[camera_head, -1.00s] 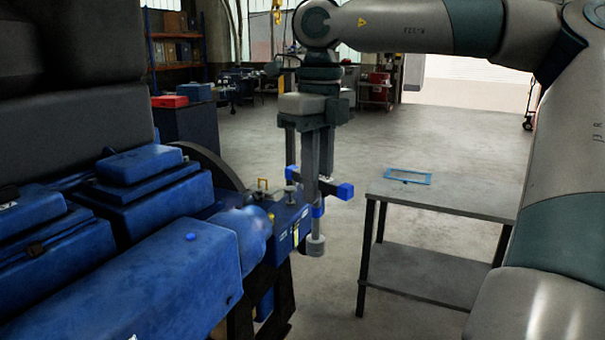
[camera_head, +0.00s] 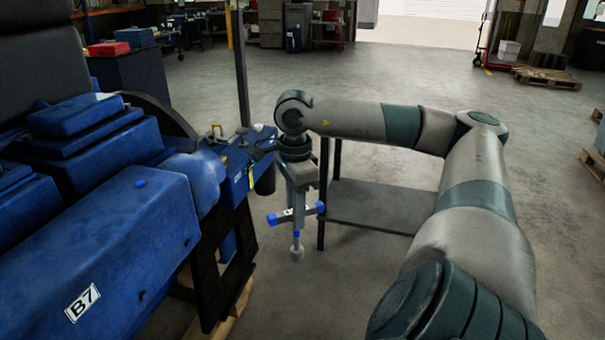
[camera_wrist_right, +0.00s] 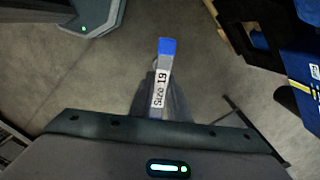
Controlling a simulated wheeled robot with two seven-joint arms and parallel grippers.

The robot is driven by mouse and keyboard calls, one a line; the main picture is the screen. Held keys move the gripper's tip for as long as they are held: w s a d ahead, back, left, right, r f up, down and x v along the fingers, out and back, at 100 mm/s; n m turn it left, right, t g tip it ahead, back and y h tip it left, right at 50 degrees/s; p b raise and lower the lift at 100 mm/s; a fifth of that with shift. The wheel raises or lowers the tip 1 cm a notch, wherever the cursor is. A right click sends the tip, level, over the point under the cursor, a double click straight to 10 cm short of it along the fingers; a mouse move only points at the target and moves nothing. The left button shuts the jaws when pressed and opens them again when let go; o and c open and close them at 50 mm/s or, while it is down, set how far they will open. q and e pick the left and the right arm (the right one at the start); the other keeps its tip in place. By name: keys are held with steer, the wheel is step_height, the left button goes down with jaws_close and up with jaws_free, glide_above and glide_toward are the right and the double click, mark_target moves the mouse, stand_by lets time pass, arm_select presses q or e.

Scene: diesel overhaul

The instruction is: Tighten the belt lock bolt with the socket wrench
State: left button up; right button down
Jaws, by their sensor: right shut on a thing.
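My right gripper (camera_head: 297,204) is shut on the socket wrench (camera_head: 276,217), a grey bar tool with blue ends and a socket hanging straight down. The wrench hangs in free air to the right of the blue engine (camera_head: 130,235), apart from it. In the right wrist view its handle (camera_wrist_right: 160,88) shows a "Size 19" label and a blue end. I cannot make out the belt lock bolt. My left gripper is not in view.
A grey table (camera_head: 372,207) stands behind my right arm, partly hidden by it. A black stand (camera_head: 208,280) carries the engine. A red box (camera_head: 108,49) sits on a cabinet at the back left. The floor in front of the table is clear.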

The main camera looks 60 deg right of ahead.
steer(key=w+a+f+n, duration=0.4)
steer(key=a+f+n, duration=0.25)
steer(key=f, duration=0.25)
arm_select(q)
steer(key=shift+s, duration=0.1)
arm_select(e)
steer(key=w+a+f+n, duration=0.2)
steer(key=a+f+n, duration=0.1)
steer(key=a+n, duration=0.3)
steer(key=w+a+f+n, duration=0.2)
steer(key=a+n, duration=0.4)
steer(key=a, duration=0.5)
steer(key=w+a+f+n, duration=0.2)
steer(key=a+f+n, duration=0.3)
steer(key=a, duration=0.3)
steer(key=shift+w+a+n, duration=0.15)
steer(key=shift+w+n, duration=0.2)
steer(key=shift+n, duration=0.2)
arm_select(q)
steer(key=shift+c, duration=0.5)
